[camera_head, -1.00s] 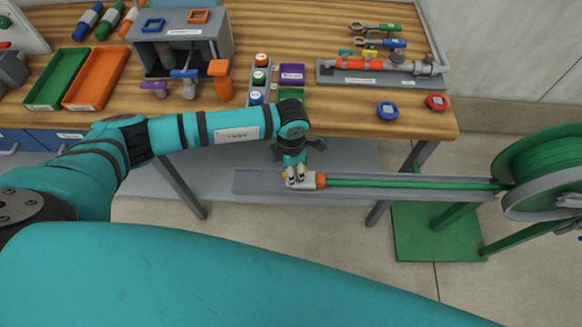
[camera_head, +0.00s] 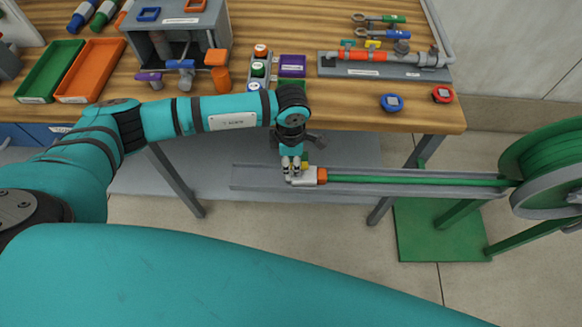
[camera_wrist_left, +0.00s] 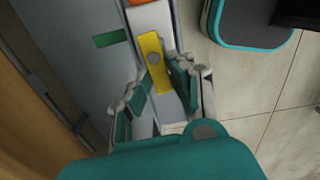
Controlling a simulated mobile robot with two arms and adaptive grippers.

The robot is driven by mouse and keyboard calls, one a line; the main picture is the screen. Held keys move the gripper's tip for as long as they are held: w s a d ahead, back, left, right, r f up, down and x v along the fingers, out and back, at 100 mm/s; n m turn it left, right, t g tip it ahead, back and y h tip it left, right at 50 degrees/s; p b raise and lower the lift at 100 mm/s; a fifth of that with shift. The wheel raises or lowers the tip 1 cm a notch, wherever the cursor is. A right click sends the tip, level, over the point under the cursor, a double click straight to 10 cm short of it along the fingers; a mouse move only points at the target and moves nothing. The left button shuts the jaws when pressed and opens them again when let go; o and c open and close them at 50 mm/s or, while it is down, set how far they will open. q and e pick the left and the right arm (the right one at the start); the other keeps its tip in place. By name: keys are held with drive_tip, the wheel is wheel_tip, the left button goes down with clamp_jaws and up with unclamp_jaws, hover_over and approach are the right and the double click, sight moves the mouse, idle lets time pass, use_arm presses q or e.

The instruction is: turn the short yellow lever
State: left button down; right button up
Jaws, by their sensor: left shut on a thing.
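The short yellow lever (camera_wrist_left: 152,55) is a flat plate with a round grey pivot, on a white valve body (camera_wrist_left: 152,18) in the left wrist view. My left gripper (camera_wrist_left: 161,84) has its green-padded fingers on both sides of the lever's near part and is shut on it. In the head view the same gripper (camera_head: 292,172) is over the white valve body (camera_head: 304,178), which has an orange collar. Only a little yellow shows there; the fingers hide most of the lever. My right gripper is in neither view.
A green hose (camera_head: 410,180) runs from the valve along a grey channel (camera_head: 245,178) to a green reel (camera_head: 550,165). The wooden bench (camera_head: 340,110) stands behind, with a red pipe assembly (camera_head: 362,56) and a grey box (camera_head: 200,40).

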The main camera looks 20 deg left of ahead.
sight(291, 165)
use_arm(q)
drive_tip(key=shift+w+m, duration=0.15)
drive_tip(key=shift+m, duration=0.45)
drive_tip(key=c, duration=1.2)
unclamp_jaws()
drive_tip(key=shift+r, duration=0.1)
wheel_tip(291, 165, up, 12)
